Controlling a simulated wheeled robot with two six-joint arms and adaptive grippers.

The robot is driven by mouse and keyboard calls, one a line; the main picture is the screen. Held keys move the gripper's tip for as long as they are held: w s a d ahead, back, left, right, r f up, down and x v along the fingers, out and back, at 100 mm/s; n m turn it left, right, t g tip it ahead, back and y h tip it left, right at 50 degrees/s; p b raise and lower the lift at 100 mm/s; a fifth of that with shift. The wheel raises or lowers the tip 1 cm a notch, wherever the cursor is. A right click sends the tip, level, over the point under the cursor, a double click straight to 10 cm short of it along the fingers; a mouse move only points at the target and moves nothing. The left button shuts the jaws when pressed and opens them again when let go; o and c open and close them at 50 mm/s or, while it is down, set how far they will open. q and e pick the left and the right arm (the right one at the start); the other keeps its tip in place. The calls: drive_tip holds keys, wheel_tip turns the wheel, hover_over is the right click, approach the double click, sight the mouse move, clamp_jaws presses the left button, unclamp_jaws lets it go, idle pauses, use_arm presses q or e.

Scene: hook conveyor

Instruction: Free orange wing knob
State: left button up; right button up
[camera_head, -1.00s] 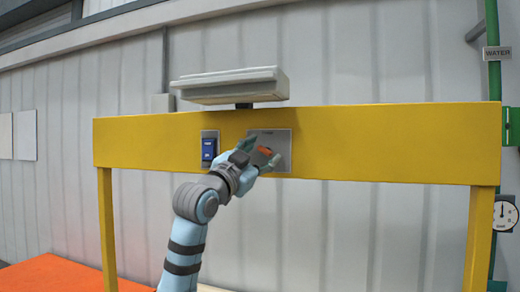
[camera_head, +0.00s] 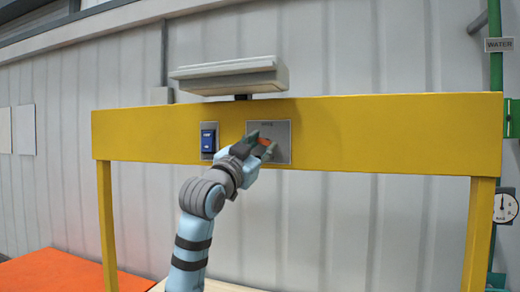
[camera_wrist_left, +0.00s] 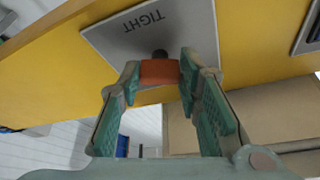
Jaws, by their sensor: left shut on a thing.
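The orange wing knob (camera_wrist_left: 160,72) sits on a dark stem in front of a grey plate (camera_wrist_left: 110,38) marked "TIGHT" in the left wrist view. In the head view the knob (camera_head: 264,142) shows small in front of the plate (camera_head: 281,153) on the yellow beam. My left gripper (camera_wrist_left: 160,78) is shut on the knob, with a green-padded finger on either side of it. In the head view the left gripper (camera_head: 257,146) covers part of the knob and plate. My right gripper is not in view.
A blue switch (camera_head: 208,141) on a small plate is left of the knob. The yellow beam (camera_head: 390,135) stands on two posts, with a grey lamp-like box (camera_head: 230,78) above it. A green pipe (camera_head: 494,70) and gauge (camera_head: 505,207) are at the right.

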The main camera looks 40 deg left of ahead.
use_arm(q)
drive_tip(key=n+y, duration=0.1)
drive_tip(key=n, duration=0.2)
drive_tip(key=n+y+b, duration=0.1)
drive_tip(key=n+y, duration=0.1)
drive_tip(key=n, duration=0.1)
drive_tip(key=n+g+y+b, duration=0.1)
drive_tip(key=n, duration=0.2)
drive_tip(key=shift+d+f+y, duration=0.1)
drive_tip(key=shift+d+y, duration=0.2)
drive_tip(key=n+g+y, duration=0.1)
drive_tip(key=n, duration=0.3)
drive_tip(key=n+g+y, duration=0.1)
drive_tip(key=n+g, duration=0.1)
drive_tip(key=n, duration=0.2)
drive_tip(key=n+g+y, duration=0.1)
drive_tip(key=n, duration=0.3)
drive_tip(key=shift+w+d+r+g+y, duration=0.2)
drive_tip(key=shift+d+r+g+y, duration=0.1)
drive_tip(key=shift+r+y, duration=0.1)
drive_tip(key=n+g, duration=0.1)
drive_tip(key=n, duration=0.1)
drive_tip(key=n+p, duration=0.1)
drive_tip(key=n, duration=0.2)
drive_tip(key=shift+g, duration=0.4)
drive_tip(key=shift+n+p, duration=0.3)
drive_tip(key=shift+n, duration=0.2)
drive_tip(key=o, duration=1.1)
drive_tip(key=shift+o, duration=0.2)
drive_tip(key=shift+s, duration=0.1)
